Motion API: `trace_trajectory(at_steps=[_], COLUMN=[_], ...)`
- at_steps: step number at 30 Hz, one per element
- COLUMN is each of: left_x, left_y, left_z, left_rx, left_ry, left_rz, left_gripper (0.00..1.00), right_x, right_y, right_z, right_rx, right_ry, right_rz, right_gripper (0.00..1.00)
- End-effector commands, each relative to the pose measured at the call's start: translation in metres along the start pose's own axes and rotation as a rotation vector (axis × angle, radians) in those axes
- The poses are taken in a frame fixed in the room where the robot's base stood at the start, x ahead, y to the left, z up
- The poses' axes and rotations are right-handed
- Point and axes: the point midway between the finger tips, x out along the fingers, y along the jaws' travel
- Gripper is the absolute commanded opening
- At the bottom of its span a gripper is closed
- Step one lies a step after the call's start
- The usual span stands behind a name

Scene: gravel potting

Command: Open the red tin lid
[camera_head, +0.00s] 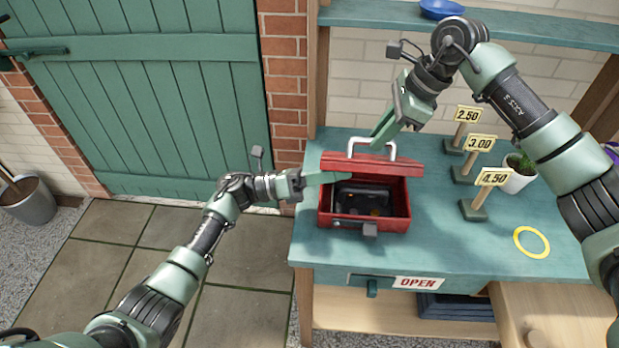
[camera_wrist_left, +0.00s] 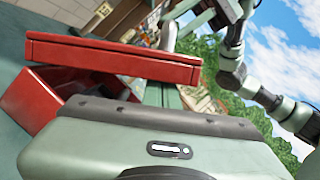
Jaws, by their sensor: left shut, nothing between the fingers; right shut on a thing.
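The red tin (camera_head: 372,222) stands on the teal bench. Its red lid (camera_head: 398,166) is raised at the back, and a dark tray shows inside. The lid's pale metal handle (camera_head: 391,148) sticks up. My right gripper (camera_head: 378,138) is at the handle's left part, shut on it. My left gripper (camera_head: 338,177) is shut and empty, its fingertips over the tin's left side, by the lid's front edge. In the left wrist view the lid (camera_wrist_left: 110,58) stands apart from the tin's wall (camera_wrist_left: 32,98), with a gap between. The left gripper's body hides part of the tin.
Price signs (camera_head: 479,143) and a potted plant (camera_head: 517,173) stand at the bench's right. A yellow ring (camera_head: 532,242) lies at the front right. A blue bowl (camera_head: 442,9) sits on the shelf above. The bench (camera_head: 452,245) right of the tin is clear.

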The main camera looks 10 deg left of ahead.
Motion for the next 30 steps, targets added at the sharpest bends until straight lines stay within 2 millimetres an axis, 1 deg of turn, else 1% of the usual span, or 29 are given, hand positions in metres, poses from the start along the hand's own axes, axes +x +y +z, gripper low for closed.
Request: trace_trajectory(at_steps=[1,3,6,9,21,26,30], left_x=[0.01,0.021,0.032,0.038,0.041,0.044,0.044], left_y=[0.0,0.0,0.0,0.0,0.001,0.001,0.002], left_z=[0.0,-0.001,0.0,-0.001,0.0,0.015,0.018], left_rx=[-0.001,0.0,0.0,0.0,0.0,0.002,0.001], left_ry=[-0.002,0.0,-0.001,0.0,0.0,0.0,-0.008], left_rz=[-0.003,-0.002,-0.001,-0.001,0.0,0.001,0.003], left_gripper=[0.0,0.0,0.0,0.0,0.0,0.0,0.0], right_x=[0.006,0.005,0.005,0.005,0.005,0.005,0.006], right_y=[0.0,0.0,0.0,0.0,0.0,0.0,0.001], right_z=[-0.005,-0.005,-0.005,-0.005,-0.005,-0.005,-0.004], right_rx=[0.008,0.008,0.008,0.008,0.008,0.008,0.007], right_ry=[0.009,0.009,0.009,0.009,0.008,0.009,0.009], right_rz=[0.002,0.002,0.002,0.002,0.002,0.002,0.007], right_gripper=[0.0,0.0,0.0,0.0,0.0,0.0,0.0])
